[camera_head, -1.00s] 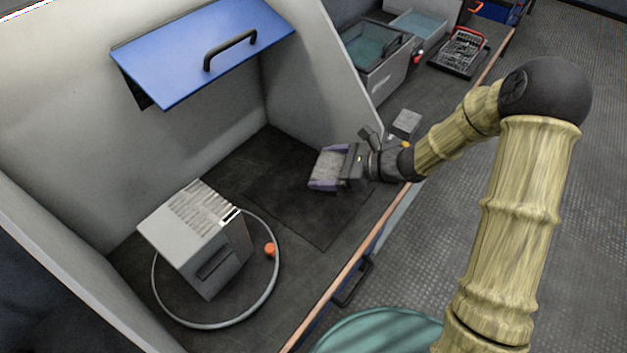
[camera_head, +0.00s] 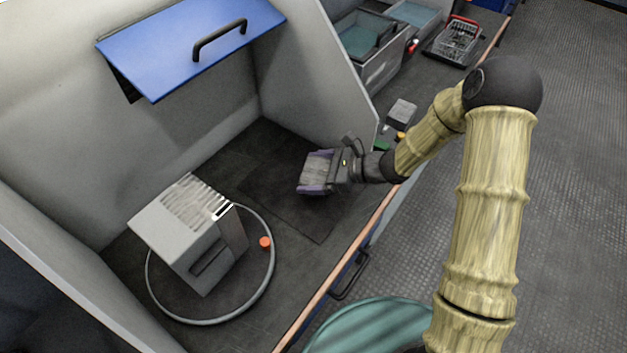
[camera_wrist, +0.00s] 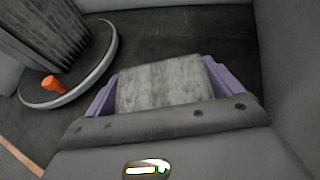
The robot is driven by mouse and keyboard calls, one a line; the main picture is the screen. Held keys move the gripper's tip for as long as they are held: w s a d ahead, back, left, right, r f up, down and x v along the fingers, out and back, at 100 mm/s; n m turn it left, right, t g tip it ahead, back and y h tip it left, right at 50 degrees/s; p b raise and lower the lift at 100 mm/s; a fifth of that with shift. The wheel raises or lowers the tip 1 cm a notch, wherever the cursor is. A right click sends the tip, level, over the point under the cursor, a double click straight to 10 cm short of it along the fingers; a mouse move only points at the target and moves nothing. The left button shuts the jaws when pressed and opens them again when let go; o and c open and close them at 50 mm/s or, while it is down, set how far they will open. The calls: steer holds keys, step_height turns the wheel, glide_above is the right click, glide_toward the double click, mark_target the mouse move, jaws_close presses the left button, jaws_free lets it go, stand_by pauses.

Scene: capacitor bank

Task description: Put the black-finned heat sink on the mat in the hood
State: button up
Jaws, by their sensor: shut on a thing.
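My gripper (camera_head: 318,172) is inside the hood, over the right part of the dark mat (camera_head: 290,213). Its purple fingers are shut on a grey block-like thing, taken as the heat sink (camera_head: 317,165). In the wrist view the heat sink (camera_wrist: 163,86) sits between the two purple fingers and shows a flat, streaked grey face. I see no black fins on it from these angles. I cannot tell whether its underside touches the mat.
A grey finned box (camera_head: 185,245) stands on a round, rimmed plate with an orange knob (camera_head: 265,242), left of the mat. The blue hood door (camera_head: 190,45) is raised above. The hood's side wall (camera_head: 325,85) stands close behind my gripper. A small grey block (camera_head: 402,112) lies outside.

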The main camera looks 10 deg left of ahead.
mark_target(314, 180)
steer(key=shift+r, duration=0.1)
steer(key=shift+f, duration=1.9)
steer(key=shift+f+b, duration=0.2)
steer(key=shift+b, duration=0.1)
steer(key=o, duration=1)
steer(key=shift+c, duration=0.2)
steer(key=shift+r, duration=0.1)
